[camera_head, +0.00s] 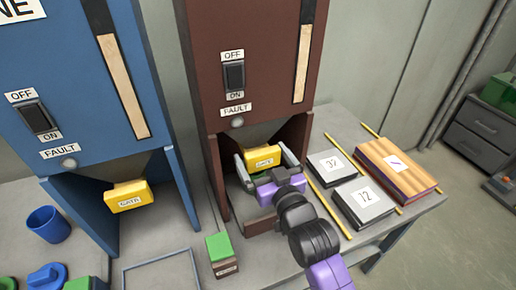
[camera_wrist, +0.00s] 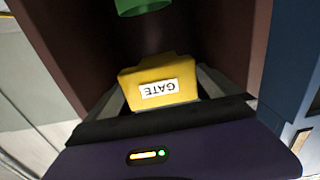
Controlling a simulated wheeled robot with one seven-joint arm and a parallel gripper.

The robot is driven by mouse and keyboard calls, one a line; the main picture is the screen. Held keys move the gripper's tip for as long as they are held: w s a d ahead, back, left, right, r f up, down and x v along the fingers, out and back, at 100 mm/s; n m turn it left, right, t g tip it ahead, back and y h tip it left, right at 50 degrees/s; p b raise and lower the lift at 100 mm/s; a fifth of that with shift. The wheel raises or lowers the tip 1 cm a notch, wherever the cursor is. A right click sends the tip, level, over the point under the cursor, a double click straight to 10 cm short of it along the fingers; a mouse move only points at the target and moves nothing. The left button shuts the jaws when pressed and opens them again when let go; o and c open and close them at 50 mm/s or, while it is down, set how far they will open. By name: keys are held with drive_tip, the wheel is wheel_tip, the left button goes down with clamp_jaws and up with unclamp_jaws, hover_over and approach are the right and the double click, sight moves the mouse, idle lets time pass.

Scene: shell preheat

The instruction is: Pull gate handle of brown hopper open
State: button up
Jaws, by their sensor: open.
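The brown hopper (camera_head: 204,62) stands right of the blue one in the head view. Its yellow gate handle (camera_head: 262,159), labelled GATE, sits in the opening below the hopper body. My gripper (camera_head: 265,156) reaches into this opening, with its two fingers apart on either side of the handle. In the wrist view the yellow handle (camera_wrist: 160,88) lies between the fingers, its label upside down. I cannot tell whether the fingers touch it. A green part (camera_wrist: 142,5) shows above it at the top edge.
The blue hopper (camera_head: 80,90) with its own yellow gate handle (camera_head: 129,196) stands at left. A green-topped block (camera_head: 221,254) is on the table in front. Weights marked 37 (camera_head: 331,166) and 12 (camera_head: 364,203) and a wooden block (camera_head: 398,170) lie to the right, beside yellow rods.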

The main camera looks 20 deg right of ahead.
drive_tip(key=shift+w, duration=1.4)
